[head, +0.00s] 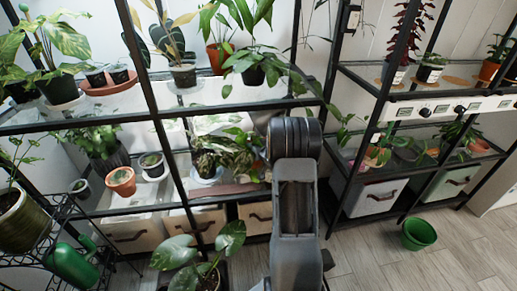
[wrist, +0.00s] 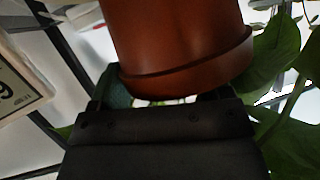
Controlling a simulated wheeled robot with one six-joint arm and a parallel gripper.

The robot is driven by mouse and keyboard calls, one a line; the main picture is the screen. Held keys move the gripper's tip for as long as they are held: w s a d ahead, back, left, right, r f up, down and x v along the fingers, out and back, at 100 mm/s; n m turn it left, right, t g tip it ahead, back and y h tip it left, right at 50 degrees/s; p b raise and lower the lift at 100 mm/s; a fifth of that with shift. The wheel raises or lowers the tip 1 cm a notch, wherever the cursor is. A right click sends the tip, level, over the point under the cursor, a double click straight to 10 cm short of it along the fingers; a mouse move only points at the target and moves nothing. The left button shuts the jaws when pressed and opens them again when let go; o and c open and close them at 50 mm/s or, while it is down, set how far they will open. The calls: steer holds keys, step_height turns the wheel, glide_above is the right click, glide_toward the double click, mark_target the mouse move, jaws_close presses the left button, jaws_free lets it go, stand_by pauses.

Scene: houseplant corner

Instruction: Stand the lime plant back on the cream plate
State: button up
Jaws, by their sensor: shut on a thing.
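My gripper (wrist: 165,98) is shut on a reddish-brown plant pot (wrist: 180,45), with a dark finger at each side of it. A raised band runs round the pot close to the jaws. Broad green leaves (wrist: 285,55) show to the right in the wrist view; I cannot tell whether they belong to this pot. In the head view my arm reaches to the shelves and hides the gripper and most of what it holds. I cannot make out the cream plate for certain in either view.
Leafy plants (head: 225,150) crowd the lower shelf left of my arm. A dark shelf post (head: 160,130) stands further left. A potted plant (head: 205,270) and a green bucket (head: 418,234) stand on the floor. A white digital display (wrist: 20,80) is at the left in the wrist view.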

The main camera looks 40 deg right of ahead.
steer(key=shift+f, duration=0.25)
steer(key=o, duration=1.5)
steer(key=shift+s+r, duration=0.2)
steer(key=shift+r, duration=0.25)
steer(key=p+v, duration=0.3)
steer(key=v, duration=0.8)
steer(key=s+a+r+n+g, duration=0.1)
steer(key=s+a+r+g, duration=0.15)
steer(key=a, duration=0.45)
steer(key=s+a+r+n+g, duration=0.1)
steer(key=a+r+g, duration=0.25)
steer(key=a, duration=0.25)
steer(key=s+a+r+n+g+y, duration=0.1)
steer(key=s+a, duration=0.3)
steer(key=s+a+g+y, duration=0.1)
steer(key=s+a+g, duration=0.1)
steer(key=s+a, duration=0.3)
steer(key=s+a+r+n+g, duration=0.1)
steer(key=s+a, duration=0.3)
steer(key=a, duration=0.1)
steer(key=shift+s+r+n+g+y, duration=0.3)
steer(key=shift+s+r+y, duration=0.05)
steer(key=shift+s+y, duration=0.05)
